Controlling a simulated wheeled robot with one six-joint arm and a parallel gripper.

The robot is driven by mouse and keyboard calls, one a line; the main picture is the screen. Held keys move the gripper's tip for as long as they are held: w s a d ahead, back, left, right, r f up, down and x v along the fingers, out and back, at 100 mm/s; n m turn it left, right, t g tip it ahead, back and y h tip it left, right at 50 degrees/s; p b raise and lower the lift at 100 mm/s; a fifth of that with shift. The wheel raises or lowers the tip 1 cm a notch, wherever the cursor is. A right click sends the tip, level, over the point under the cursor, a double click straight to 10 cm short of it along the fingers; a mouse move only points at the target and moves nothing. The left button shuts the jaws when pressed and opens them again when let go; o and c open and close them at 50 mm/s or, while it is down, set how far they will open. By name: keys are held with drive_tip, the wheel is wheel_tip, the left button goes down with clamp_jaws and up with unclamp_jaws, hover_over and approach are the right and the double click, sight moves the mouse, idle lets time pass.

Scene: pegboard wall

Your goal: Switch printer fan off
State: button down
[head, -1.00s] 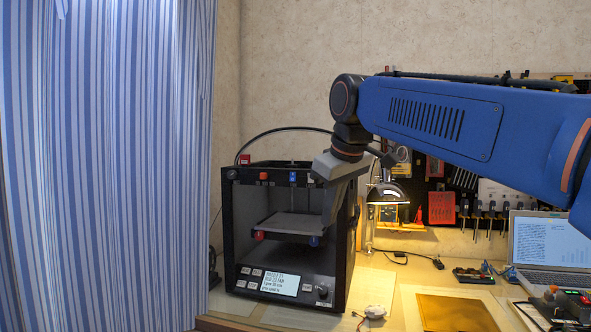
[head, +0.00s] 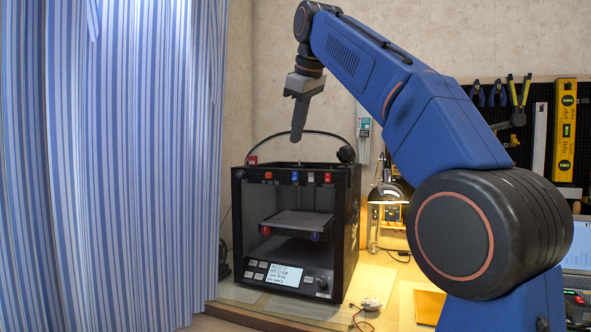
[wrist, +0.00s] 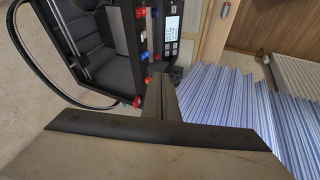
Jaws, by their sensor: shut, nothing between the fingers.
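The black box-shaped 3D printer (head: 349,215) stands upright on the bench, its open front facing me. Its top front bar carries an orange-red switch (head: 268,176), a blue-and-white switch (head: 295,176) and a red switch (head: 327,178). Their labels are too small to read, so I cannot tell which is the fan's, or its setting. My gripper (head: 297,137) is shut and empty, pointing down, and appears above the printer's top bar, apart from it. In the wrist view, my gripper (wrist: 158,80) points towards the printer (wrist: 118,30), which shows sideways.
A dark cable arches over the printer's top. The striped curtain (head: 110,160) hangs close on the left. A lamp (head: 386,196) stands right of the printer, and a small whitish device (head: 371,304) lies in front. Tools hang on the pegboard (head: 540,130) at right.

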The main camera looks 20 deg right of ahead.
idle(0.4)
approach(295, 176)
drive_tip(key=a+f, duration=0.3)
drive_tip(key=f, duration=0.1)
drive_tip(key=shift+w+d+f, duration=0.45)
drive_tip(key=shift+w+f, duration=0.05)
drive_tip(key=shift+w, duration=0.1)
drive_tip(key=shift+w+d+f, duration=0.45)
drive_tip(key=shift+w, duration=0.2)
